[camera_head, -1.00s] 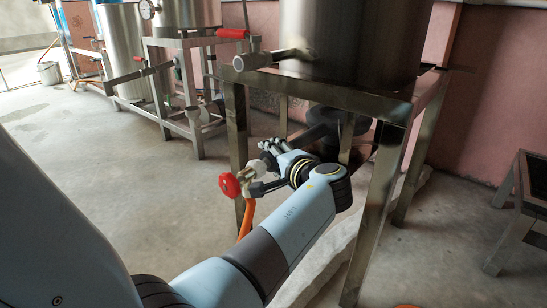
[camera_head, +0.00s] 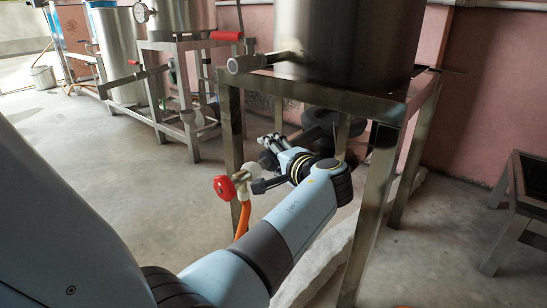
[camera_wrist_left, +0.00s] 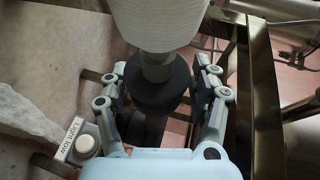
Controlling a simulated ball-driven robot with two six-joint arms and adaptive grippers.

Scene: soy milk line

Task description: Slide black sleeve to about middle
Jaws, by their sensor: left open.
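In the left wrist view a round black piece (camera_wrist_left: 158,92), which looks like the sleeve, sits below a grey neck and a pale cylinder. A darker part continues beneath it. My left gripper (camera_wrist_left: 162,88) is open, with one finger on each side of the black piece. I cannot tell whether the fingers touch it. In the head view my left gripper (camera_head: 272,149) reaches under the steel stand, and the sleeve cannot be made out clearly there. My right gripper is in neither view.
A steel stand (camera_head: 377,190) carries a large tank (camera_head: 345,40). A red-handled valve (camera_head: 224,188) with an orange hose (camera_head: 243,218) is close to my left arm. Open floor lies left.

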